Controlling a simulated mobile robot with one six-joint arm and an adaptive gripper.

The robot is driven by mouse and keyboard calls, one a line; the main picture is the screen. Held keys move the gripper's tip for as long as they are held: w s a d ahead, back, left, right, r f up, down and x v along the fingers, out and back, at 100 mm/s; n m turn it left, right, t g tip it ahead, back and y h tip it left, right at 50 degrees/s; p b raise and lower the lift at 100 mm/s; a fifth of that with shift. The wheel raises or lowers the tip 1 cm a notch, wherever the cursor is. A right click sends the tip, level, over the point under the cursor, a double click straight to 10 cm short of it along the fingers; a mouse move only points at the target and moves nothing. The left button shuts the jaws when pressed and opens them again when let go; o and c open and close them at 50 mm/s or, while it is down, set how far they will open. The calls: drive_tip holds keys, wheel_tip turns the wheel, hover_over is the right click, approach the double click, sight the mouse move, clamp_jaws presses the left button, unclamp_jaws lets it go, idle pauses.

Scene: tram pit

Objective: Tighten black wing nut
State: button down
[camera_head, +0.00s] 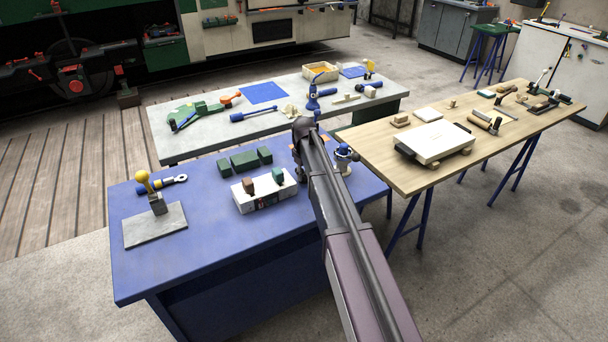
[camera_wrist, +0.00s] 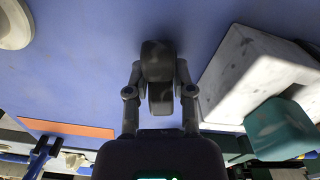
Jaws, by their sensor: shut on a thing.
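In the wrist view my gripper (camera_wrist: 159,88) has its two fingers closed on either side of a dark, elongated piece, which looks like the black wing nut (camera_wrist: 157,62). The piece sits between the fingers over the blue table top; whether it touches the table or a stud beneath it is hidden.
Close by on the right in the wrist view is a white block (camera_wrist: 245,75) with a teal piece (camera_wrist: 280,127). An orange strip (camera_wrist: 66,128) lies to the left. The head view shows green blocks (camera_head: 245,161) and a grey plate with a yellow-knobbed lever (camera_head: 143,180).

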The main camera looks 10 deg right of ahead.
drive_tip(key=shift+m, duration=1.6)
drive_tip(key=shift+c, duration=2.4)
unclamp_jaws()
